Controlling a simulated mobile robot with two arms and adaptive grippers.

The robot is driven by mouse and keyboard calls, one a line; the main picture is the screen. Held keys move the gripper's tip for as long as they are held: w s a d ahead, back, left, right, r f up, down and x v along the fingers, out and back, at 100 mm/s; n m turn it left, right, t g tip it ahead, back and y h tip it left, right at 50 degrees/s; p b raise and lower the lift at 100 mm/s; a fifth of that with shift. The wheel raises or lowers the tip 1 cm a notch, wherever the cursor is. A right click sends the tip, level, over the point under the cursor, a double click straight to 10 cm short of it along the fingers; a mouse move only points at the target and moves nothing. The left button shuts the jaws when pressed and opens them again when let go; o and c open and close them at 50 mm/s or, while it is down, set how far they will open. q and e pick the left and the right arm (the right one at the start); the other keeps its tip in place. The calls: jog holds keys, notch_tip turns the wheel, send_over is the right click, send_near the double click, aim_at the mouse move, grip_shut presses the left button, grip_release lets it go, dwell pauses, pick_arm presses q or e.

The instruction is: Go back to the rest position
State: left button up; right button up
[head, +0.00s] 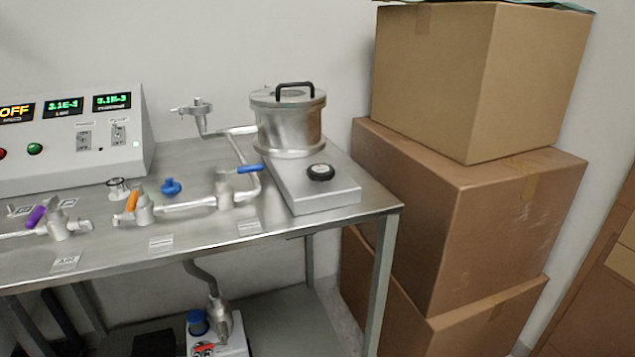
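Neither of my grippers shows in the head view, and no part of my arms is visible. A steel bench (330,226) stands ahead and to the left. On it sit a metal vacuum chamber (290,125) with a black-handled lid, on a base with a black knob (321,172). Pipes run left from it with a blue-handled valve (243,171), an orange-handled valve (135,203) and a purple-handled valve (50,220).
A control panel (75,150) with lit displays, one reading OFF, stands at the bench's back left. A blue knob-like part (171,187) lies on the bench. A pump (216,335) is below. Stacked cardboard boxes (500,225) fill the right side close to the bench.

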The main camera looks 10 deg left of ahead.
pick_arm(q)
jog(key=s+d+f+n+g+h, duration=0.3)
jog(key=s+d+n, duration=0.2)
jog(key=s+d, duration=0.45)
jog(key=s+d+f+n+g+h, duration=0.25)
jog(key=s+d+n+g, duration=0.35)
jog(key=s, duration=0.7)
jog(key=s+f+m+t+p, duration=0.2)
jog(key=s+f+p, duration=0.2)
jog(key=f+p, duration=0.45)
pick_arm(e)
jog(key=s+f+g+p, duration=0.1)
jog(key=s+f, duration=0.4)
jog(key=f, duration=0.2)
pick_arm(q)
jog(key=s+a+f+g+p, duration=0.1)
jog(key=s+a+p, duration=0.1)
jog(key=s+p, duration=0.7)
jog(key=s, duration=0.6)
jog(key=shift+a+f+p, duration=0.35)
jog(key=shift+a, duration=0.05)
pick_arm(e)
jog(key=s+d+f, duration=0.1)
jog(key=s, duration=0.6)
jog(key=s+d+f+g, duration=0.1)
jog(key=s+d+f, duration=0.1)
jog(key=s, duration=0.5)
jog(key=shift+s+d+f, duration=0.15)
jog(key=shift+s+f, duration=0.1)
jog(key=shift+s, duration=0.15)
